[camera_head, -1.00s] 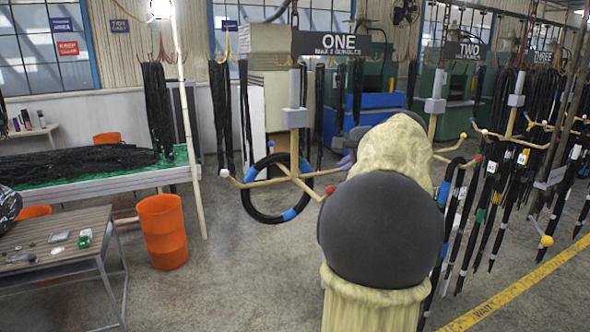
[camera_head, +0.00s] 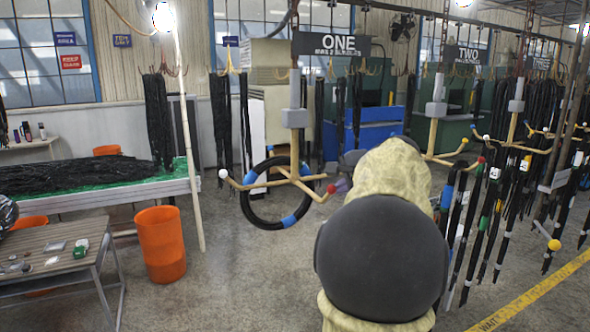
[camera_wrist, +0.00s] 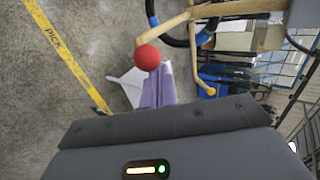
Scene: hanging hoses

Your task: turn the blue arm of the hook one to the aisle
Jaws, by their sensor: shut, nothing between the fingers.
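Hook one (camera_head: 294,178) hangs below the ONE sign (camera_head: 331,45). Its arms spread out with a white ball (camera_head: 223,173) at left and a red ball (camera_head: 331,188) at right. A black hose ring with blue bands (camera_head: 248,206) hangs on the hook. My gripper (camera_wrist: 160,86) is shut and empty; its lavender fingers lie just below the red ball in the wrist view, and I cannot tell if they touch it. In the head view the gripper (camera_head: 342,184) is mostly hidden behind my arm. A yellow tip (camera_wrist: 210,91) shows right of the fingers.
Hook two (camera_head: 433,130) with hanging hoses stands right of my arm. An orange bin (camera_head: 161,243) and a wooden table (camera_head: 62,262) are at left. A yellow floor line (camera_head: 530,297) marked WAIT runs at lower right. The floor below hook one is clear.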

